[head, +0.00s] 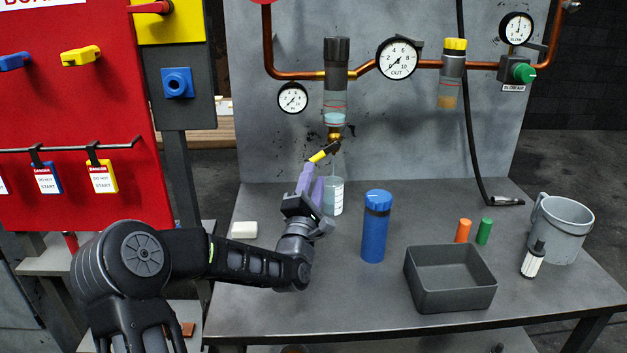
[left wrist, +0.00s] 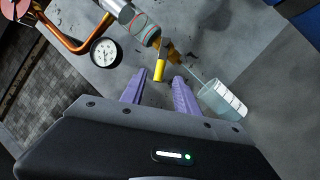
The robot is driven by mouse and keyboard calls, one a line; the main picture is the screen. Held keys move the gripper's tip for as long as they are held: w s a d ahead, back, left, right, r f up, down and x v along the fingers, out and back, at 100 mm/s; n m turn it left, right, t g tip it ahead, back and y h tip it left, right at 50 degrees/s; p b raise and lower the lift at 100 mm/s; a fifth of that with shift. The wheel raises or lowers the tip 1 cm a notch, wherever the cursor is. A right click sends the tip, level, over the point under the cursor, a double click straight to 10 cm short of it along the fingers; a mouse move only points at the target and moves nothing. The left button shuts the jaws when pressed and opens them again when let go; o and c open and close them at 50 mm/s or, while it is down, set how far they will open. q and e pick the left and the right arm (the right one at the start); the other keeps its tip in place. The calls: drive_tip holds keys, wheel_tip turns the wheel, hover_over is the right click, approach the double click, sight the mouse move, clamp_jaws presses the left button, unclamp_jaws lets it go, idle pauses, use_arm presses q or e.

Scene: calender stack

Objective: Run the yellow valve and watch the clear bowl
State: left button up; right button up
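The yellow valve handle (head: 322,153) sits under the clear bowl (head: 335,112), tilted in the head view; it also shows in the left wrist view (left wrist: 159,70). The bowl has a dark top, red bands and pale blue liquid low inside. My left gripper (head: 311,172) is just below the handle. In the left wrist view its purple fingers (left wrist: 158,80) are apart, with the handle's end between or just beyond the tips; contact cannot be told. A thin pale line runs from the outlet toward a clear graduated cup (left wrist: 222,100), which stands beside the gripper (head: 333,196). My right gripper is not in view.
A blue bottle (head: 374,232) stands right of the cup. A dark tray (head: 450,296), orange and green cylinders (head: 463,230) and a grey bucket (head: 562,230) are farther right. A white block (head: 244,230) lies at left. The front middle of the bench is clear.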

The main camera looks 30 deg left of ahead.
sight(319, 159)
use_arm(q)
drive_tip(key=w+f+m+g+y+p, duration=0.2)
drive_tip(key=w+f+m+g+p, duration=0.15)
drive_tip(key=m, duration=1.35)
drive_tip(key=shift+s+a+r+m+g+y+p, duration=0.15)
drive_tip(key=shift+r+m+y+p, duration=0.5)
drive_tip(key=shift+m, duration=1.8)
drive_tip(key=shift+d+r+m+g+y+p, duration=0.25)
drive_tip(key=shift+r+m, duration=0.75)
drive_tip(key=shift+m, duration=1.5)
drive_tip(key=shift+s+a+r+m+g+y+p, duration=0.15)
drive_tip(key=shift+r+m+p, duration=0.55)
drive_tip(key=shift+m, duration=1.75)
drive_tip(key=shift+w+a+r, duration=0.1)
drive_tip(key=shift+r, duration=0.05)
